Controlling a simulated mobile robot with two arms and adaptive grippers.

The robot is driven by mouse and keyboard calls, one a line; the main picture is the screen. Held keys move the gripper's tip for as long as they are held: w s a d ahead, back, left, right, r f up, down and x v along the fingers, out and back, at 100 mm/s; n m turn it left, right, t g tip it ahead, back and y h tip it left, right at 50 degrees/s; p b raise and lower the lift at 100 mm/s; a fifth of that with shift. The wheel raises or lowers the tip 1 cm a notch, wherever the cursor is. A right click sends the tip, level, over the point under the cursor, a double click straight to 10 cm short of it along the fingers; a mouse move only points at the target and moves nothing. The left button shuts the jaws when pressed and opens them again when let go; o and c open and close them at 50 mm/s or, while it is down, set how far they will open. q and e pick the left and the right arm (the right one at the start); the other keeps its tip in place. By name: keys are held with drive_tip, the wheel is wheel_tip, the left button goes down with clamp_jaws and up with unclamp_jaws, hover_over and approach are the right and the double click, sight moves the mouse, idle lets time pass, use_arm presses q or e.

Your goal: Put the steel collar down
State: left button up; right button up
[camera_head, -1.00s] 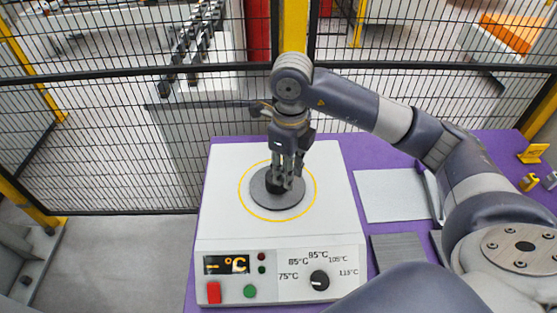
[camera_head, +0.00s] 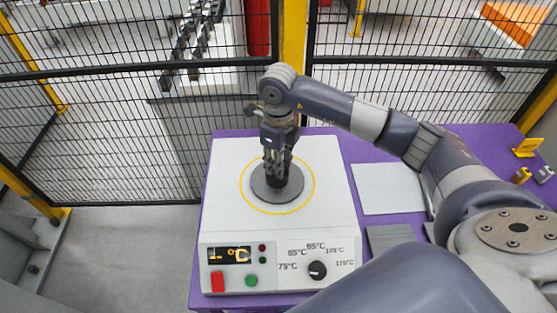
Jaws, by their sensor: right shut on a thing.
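The heater (camera_head: 225,200) is a white box with a yellow ring on top and a round dark grey disc (camera_head: 293,188) inside that ring. My right gripper (camera_head: 277,172) points down over the disc and is shut on a small dark round piece, which looks like the steel collar (camera_head: 276,182). The fingers cover part of the collar. It is at the middle of the disc, and I cannot tell whether it rests on it or hangs just above. My left gripper is not in view.
The heater's front has a display, a red switch (camera_head: 217,282), a green button (camera_head: 250,280) and a dial (camera_head: 317,270). A pale plate (camera_head: 385,190) and a grey ribbed pad (camera_head: 390,237) lie to the right on the purple table. A mesh fence (camera_head: 110,120) stands behind.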

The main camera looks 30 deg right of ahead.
drive_tip(key=o, duration=0.6)
drive_tip(key=shift+f, duration=0.2)
drive_tip(key=o, duration=0.4)
drive_tip(key=shift+o, duration=0.2)
drive_tip(key=shift+r, duration=0.15)
drive_tip(key=shift+r, duration=0.5)
wheel_tip(320, 180, up, 11)
drive_tip(key=b, duration=0.3)
